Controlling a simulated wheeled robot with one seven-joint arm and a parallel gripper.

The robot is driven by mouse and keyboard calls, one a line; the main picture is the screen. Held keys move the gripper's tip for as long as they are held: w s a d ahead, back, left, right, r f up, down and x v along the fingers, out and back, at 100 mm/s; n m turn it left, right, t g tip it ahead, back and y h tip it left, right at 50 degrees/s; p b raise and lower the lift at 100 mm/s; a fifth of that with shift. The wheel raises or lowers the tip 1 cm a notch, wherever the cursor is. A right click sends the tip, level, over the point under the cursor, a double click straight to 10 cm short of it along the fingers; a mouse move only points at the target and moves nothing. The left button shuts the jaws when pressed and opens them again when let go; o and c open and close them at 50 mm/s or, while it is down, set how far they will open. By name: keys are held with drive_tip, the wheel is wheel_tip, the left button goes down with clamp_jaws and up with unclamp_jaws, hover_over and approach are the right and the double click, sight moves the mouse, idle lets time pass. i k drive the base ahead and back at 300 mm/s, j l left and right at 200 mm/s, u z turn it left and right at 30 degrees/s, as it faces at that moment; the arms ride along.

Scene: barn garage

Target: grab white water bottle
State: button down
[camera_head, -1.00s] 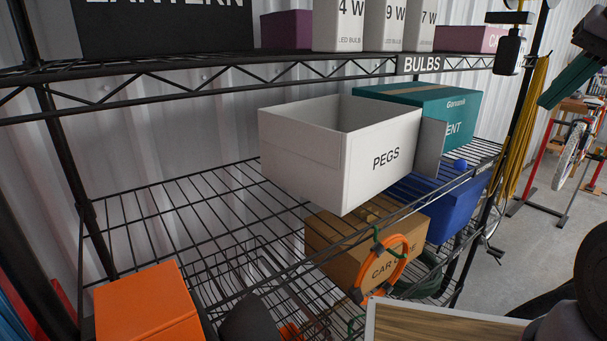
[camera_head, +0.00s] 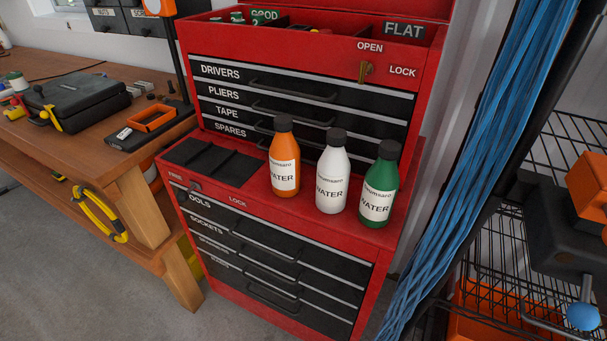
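The white water bottle (camera_head: 332,176) stands upright on the ledge of the red tool chest (camera_head: 230,190). It has a dark cap and a label reading WATER. It is the middle one of three bottles. An orange water bottle (camera_head: 284,160) stands to its left and a green water bottle (camera_head: 379,188) to its right, both upright with dark caps. The bottles stand close together with small gaps. My gripper is not in this view.
A wooden workbench (camera_head: 60,80) with a black case (camera_head: 75,100) and an orange tray (camera_head: 152,118) is at the left. Blue cables (camera_head: 480,150) hang at the right, before a wire shelf (camera_head: 500,240). Grey floor shows at the lower left.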

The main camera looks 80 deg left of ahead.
sight(334, 166)
drive_tip(key=u, duration=1.85)
drive_tip(key=l+u, duration=0.3)
drive_tip(key=u, duration=0.15)
drive_tip(key=k+l+u, duration=0.1)
drive_tip(key=l+u, duration=0.3)
drive_tip(key=k+l+u, duration=0.1)
drive_tip(key=u, duration=0.35)
drive_tip(key=j+z, duration=0.2)
drive_tip(key=j, duration=0.75)
drive_tip(key=j+z, duration=0.2)
drive_tip(key=j, duration=0.75)
drive_tip(key=k, duration=0.1)
